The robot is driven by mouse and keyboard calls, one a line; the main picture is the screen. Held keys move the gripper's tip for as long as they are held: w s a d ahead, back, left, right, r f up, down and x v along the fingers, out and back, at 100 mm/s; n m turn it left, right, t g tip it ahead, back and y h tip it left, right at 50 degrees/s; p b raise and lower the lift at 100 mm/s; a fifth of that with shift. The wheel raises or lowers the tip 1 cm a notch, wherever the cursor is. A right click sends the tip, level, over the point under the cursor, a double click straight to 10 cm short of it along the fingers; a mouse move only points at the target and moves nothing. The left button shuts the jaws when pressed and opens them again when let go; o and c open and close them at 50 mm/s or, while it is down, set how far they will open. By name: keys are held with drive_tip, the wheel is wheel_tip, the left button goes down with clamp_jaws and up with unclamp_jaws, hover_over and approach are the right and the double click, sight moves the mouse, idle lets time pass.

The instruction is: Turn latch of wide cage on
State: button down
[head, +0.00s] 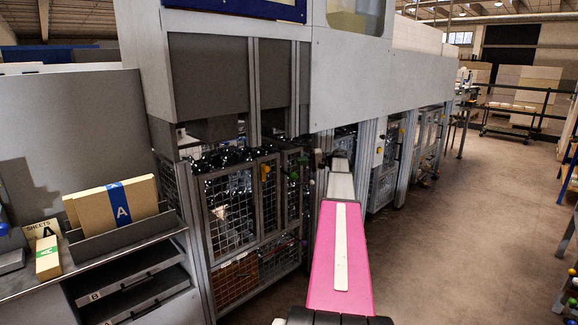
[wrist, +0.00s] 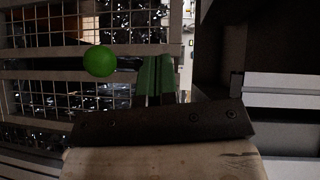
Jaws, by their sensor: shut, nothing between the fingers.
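The cage with wide mesh doors (head: 232,215) stands left of my arm in the head view, under the grey machine housing. In the wrist view a round green knob (wrist: 99,61) stands out in front of a cage's rails and mesh. I cannot tell which cage it belongs to or how its latch is turned. My gripper (wrist: 155,78), with green fingers, is shut and empty. In the picture its fingers are just right of the knob, apart from it. In the head view my arm mostly hides the gripper.
More mesh cages and machine posts (head: 380,165) run along the right of my arm. The floor (head: 450,240) to the right is clear. A dark panel (wrist: 218,45) is close right of the fingers.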

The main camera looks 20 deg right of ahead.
approach(265, 174)
wheel_tip(265, 174, up, 3)
drive_tip(key=w, duration=0.3)
drive_tip(key=shift+s+a+f, duration=0.1)
drive_tip(key=shift+s+a, duration=0.15)
drive_tip(key=shift+a, duration=0.55)
drive_tip(key=shift+s+a+r, duration=0.1)
drive_tip(key=shift+s+a, duration=0.15)
drive_tip(key=shift+a, duration=0.55)
drive_tip(key=shift+s+a+f, duration=0.1)
drive_tip(key=shift+s+a, duration=0.1)
drive_tip(key=shift+a, duration=0.55)
